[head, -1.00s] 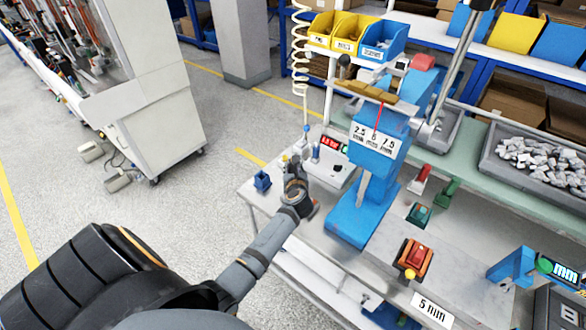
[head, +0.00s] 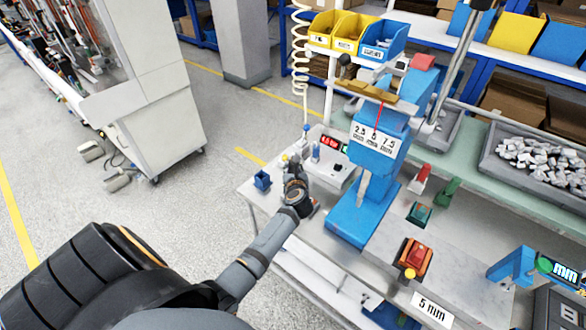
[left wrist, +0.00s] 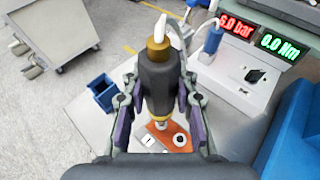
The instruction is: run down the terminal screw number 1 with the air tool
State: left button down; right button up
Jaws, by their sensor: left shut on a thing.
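My left gripper (head: 294,172) is over the left part of the bench. In the left wrist view, the left gripper (left wrist: 158,105) is shut around the air tool (left wrist: 158,82), a dark cylinder with a brass-coloured top and a pale hose. The tool points down at an orange block (left wrist: 170,136) with a white square marked 1 and a white ring with a dark centre. The tip overlaps the block's upper edge in the picture; I cannot tell whether it touches a screw. The terminal screw itself is not clearly seen. My right gripper is not in view.
A console with displays (left wrist: 255,35) reads 6.0 bar and 0.0 Nm. A blue cylinder (left wrist: 212,40) stands before it. An empty-looking blue holder (head: 262,181) is at the bench's left edge. A blue press (head: 375,150) stands to the right. A coiled hose (head: 300,60) hangs behind.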

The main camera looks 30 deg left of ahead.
pick_arm(q)
jog(key=shift+f, duration=0.25)
dwell(0.3)
jog(key=shift+s+f, duration=0.15)
jog(key=shift+f, duration=0.1)
dwell(0.9)
jog(key=shift+r, duration=0.1)
dwell(0.4)
notch_tip(320, 180, up, 6)
jog(key=p, duration=0.5)
jog(key=shift+r+p, duration=0.4)
jog(key=shift+r, duration=0.35)
jog(key=shift+w, duration=0.2)
